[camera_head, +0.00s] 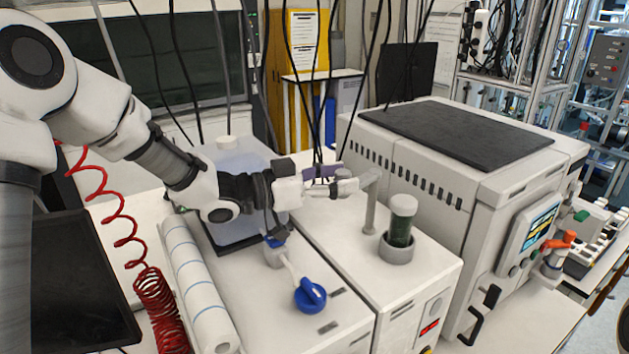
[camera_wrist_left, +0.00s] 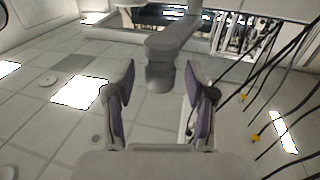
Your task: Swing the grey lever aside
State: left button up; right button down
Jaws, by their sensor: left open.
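The grey lever (camera_head: 370,208) stands upright on the white reactor unit, left of a dark green capped vial in a grey holder. My left gripper (camera_head: 345,186) reaches in from the left, with its fingertips close to the lever's upper end. In the left wrist view, the grey lever (camera_wrist_left: 170,42) shows ahead, with its stem between the tips of my open left gripper (camera_wrist_left: 160,78). The purple inner finger pads are apart and nothing is held. I cannot tell whether a finger touches the lever. My right gripper is in neither view.
The green vial (camera_head: 401,222) stands close right of the lever. A blue-handled valve (camera_head: 310,294) is in front on the neighbouring white unit. A large white machine (camera_head: 440,190) stands to the right. Black cables hang down behind my gripper.

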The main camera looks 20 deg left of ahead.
pick_arm(q)
jog(key=v, duration=1)
jog(key=shift+s+a, duration=0.2)
jog(key=shift+a, duration=0.1)
